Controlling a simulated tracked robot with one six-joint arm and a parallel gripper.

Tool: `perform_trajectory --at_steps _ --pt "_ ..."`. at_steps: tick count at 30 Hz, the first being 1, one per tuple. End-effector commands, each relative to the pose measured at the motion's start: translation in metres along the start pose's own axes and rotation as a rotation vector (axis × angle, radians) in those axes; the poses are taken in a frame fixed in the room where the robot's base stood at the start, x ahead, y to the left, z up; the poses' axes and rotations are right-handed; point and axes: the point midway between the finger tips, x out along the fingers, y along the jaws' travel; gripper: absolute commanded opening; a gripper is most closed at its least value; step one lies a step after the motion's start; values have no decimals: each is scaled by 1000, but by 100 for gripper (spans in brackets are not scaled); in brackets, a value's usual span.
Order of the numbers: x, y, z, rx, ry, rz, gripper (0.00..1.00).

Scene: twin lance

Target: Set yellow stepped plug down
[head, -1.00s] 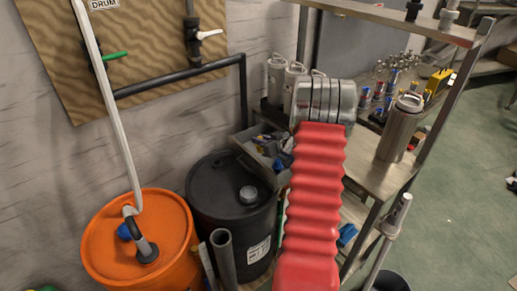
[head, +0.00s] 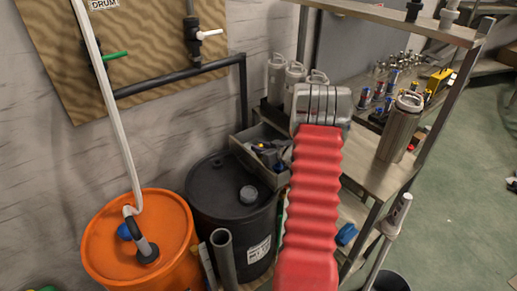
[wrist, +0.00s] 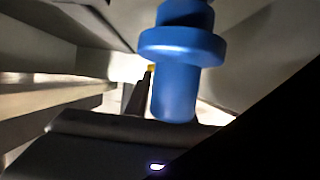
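A small yellow spot (wrist: 151,67), possibly part of the yellow stepped plug, shows in the wrist view behind a blue stepped plug (wrist: 180,70). The blue plug is large and close to the camera and hides most of what lies behind it. In the head view a small yellow spot (head: 259,147) shows at the grey bin (head: 243,150), beside dark grey shapes. My gripper lies beyond the silver wrist and is mostly hidden. Its fingertips are not clear in either view, so I cannot tell whether it holds anything.
A black drum (head: 215,190) and an orange drum (head: 175,225) stand in front and to the left of the bin. A metal shelf (head: 372,178) at the right carries steel canisters, including one near its edge (head: 400,128), and several small parts.

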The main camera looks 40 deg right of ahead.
Motion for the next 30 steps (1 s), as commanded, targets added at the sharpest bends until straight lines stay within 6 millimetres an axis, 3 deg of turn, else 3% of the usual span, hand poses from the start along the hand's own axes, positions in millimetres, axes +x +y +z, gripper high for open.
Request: perform_trajectory --at_steps 5,17,23,30 --pt "0 0 0 0 0 0 35" --pt "-4 0 -2 0 0 0 35" --pt "-28 0 -2 1 0 1 35" --pt "-70 0 -3 0 0 1 35"
